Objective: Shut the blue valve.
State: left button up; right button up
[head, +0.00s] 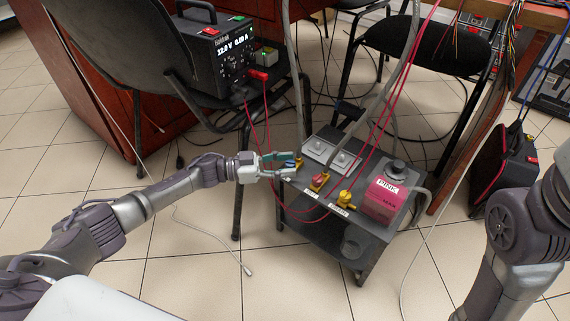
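The blue valve (289,164) is a small blue handle on a brass fitting at the left end of the low dark stand (350,255). My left gripper (292,163) reaches in from the left. Its two fingers are spread apart, one on the far side and one on the near side of the blue handle. The handle is partly hidden, and I cannot tell whether a finger touches it. A red-handled valve (319,181) and a yellow valve (345,198) sit to its right. My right arm shows at the right edge, but its gripper is out of view.
A pink pump box (382,198) stands on the right of the stand. Grey hoses and red cables (391,118) hang over it. A power supply (226,55) sits on a chair (110,45) behind. Tiled floor (190,260) is free in front.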

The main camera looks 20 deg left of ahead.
pick_arm(q)
jog(key=shift+s+a, duration=0.1)
jog(key=shift+a, duration=0.05)
jog(key=v, duration=1.1)
jog(key=shift+a, duration=0.3)
jog(key=shift+s+r, duration=0.1)
